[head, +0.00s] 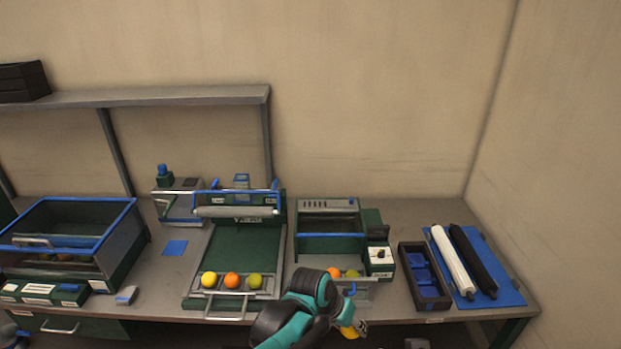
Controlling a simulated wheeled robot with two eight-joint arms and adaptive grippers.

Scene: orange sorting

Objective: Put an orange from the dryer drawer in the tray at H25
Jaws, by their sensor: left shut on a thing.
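My left gripper (354,327) is at the front edge of the bench, shut on a yellow-orange fruit (348,332). My wrist hides part of it. Just behind it, a green machine (330,243) that looks like the dryer has its front drawer (367,293) out. An orange fruit (333,272) and an olive-green one (352,274) show there, partly covered by my arm. A dark tray (445,304) with blue compartments stands to the right; it looks empty. No H25 label is readable. My right gripper is not in view.
A second green machine (243,245) has a yellow, an orange and an olive fruit in its front trough (216,294). A blue-rimmed bin (115,272) stands at the left. A blue mat (508,292) with a white and a black roller lies at the right.

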